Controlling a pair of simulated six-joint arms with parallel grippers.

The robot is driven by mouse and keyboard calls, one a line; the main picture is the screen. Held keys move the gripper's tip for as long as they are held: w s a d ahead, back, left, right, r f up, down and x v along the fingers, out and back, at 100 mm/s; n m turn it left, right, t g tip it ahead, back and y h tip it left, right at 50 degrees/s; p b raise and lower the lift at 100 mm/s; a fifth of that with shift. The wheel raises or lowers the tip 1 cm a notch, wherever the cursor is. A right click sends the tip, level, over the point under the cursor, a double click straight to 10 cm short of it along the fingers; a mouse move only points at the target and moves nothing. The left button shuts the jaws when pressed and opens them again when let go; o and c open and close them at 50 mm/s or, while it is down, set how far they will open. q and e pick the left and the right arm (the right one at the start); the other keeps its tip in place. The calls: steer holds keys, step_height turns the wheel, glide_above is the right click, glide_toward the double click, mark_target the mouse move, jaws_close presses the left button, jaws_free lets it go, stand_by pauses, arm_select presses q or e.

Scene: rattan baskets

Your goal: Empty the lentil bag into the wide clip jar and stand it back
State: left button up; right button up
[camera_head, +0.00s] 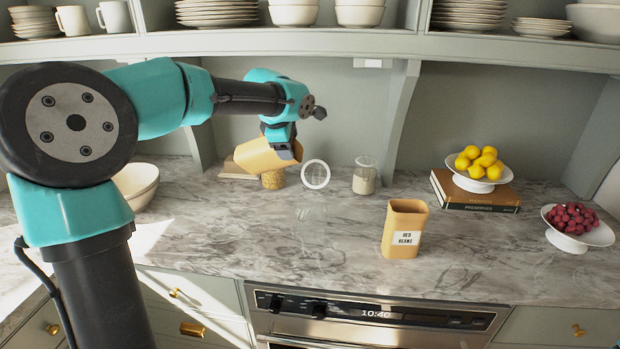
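My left gripper (281,138) is shut on a tan bag (260,156), which I take for the lentil bag; its label is not visible. It holds the bag raised off the counter and strongly tilted, with the mouth to the right. Below it stands a glass container with golden-brown grains (272,180), its top hidden by the bag. A clear round lid with a white ring (315,174) shows just to the right; I cannot tell how it joins the jar. No falling stream is clearly visible. My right gripper is not in view.
An upright tan bag labelled "RED BEANS" (404,230) stands front centre. A glass jar with pale contents (364,180) stands behind. Lemons (478,161) sit on books (475,194); a berry stand (580,236) is at right. White bowls (138,184) are at left. A shelf (330,42) hangs above.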

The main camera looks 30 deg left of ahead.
arm_select(q)
steer(key=shift+d+r+y+p, duration=0.2)
steer(key=shift+d+y+p, duration=0.2)
steer(key=shift+y+p, duration=0.25)
stand_by(0.3)
steer(key=shift+w+d+r+m+y+p, duration=0.15)
steer(key=shift+d+m+y+p, duration=0.1)
steer(key=shift+d+y, duration=0.3)
steer(key=shift+w+d+f+m+y+p, duration=0.15)
steer(key=shift+d+y+p, duration=0.15)
steer(key=shift+d, duration=0.35)
steer(key=shift+d+r+m+g+y+p, duration=0.1)
steer(key=shift+d+m+g+y+p, duration=0.1)
steer(key=shift+d+y+p, duration=0.35)
steer(key=shift+d+r+m+g+y+p, duration=0.1)
steer(key=shift+d+m+y+p, duration=0.1)
steer(key=shift+y+p, duration=0.55)
stand_by(0.9)
